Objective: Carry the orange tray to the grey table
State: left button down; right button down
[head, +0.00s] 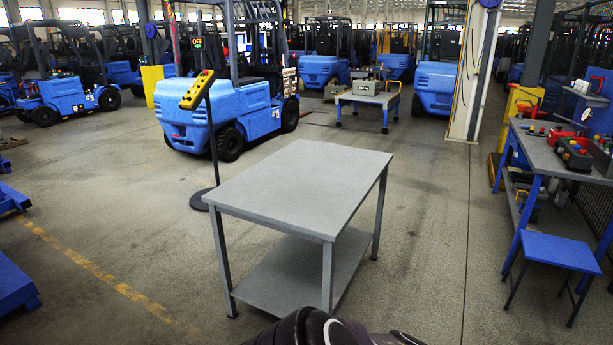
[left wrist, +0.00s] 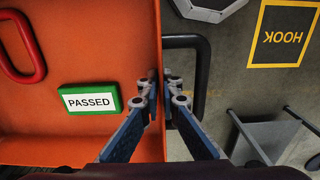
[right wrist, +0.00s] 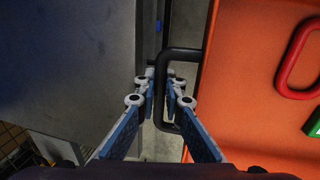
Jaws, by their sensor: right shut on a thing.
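The grey table (head: 300,185) stands ahead in the head view, its top bare, with a lower shelf. The orange tray shows only in the wrist views, at the left of the left wrist view (left wrist: 75,35) and the right of the right one (right wrist: 245,105). My right gripper (right wrist: 159,78) is shut on the tray's black handle bar (right wrist: 183,54). My left gripper (left wrist: 161,82) has its fingers close together over the tray's rim, beside the other black handle (left wrist: 203,80), whose outer bar lies outside the fingers. Its grip is unclear. In the tray lie a green PASSED block (left wrist: 90,100) and a red ring (left wrist: 22,50).
A yellow pendant on a stand (head: 198,90) is behind the table's left corner. A workbench (head: 545,150) and blue stool (head: 560,250) stand right; forklifts fill the back. A yellow HOOK square (left wrist: 283,33) marks the left wrist view. A grey surface (right wrist: 65,60) lies beside the right gripper.

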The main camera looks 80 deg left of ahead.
aim_at(315, 192)
jog(key=u, duration=0.85)
jog(key=i+u, duration=0.35)
jog(key=i, duration=3.6)
jog(key=i+u, duration=0.15)
jog(key=u, duration=0.3)
jog(key=i+u, duration=0.15)
jog(key=u, duration=2.5)
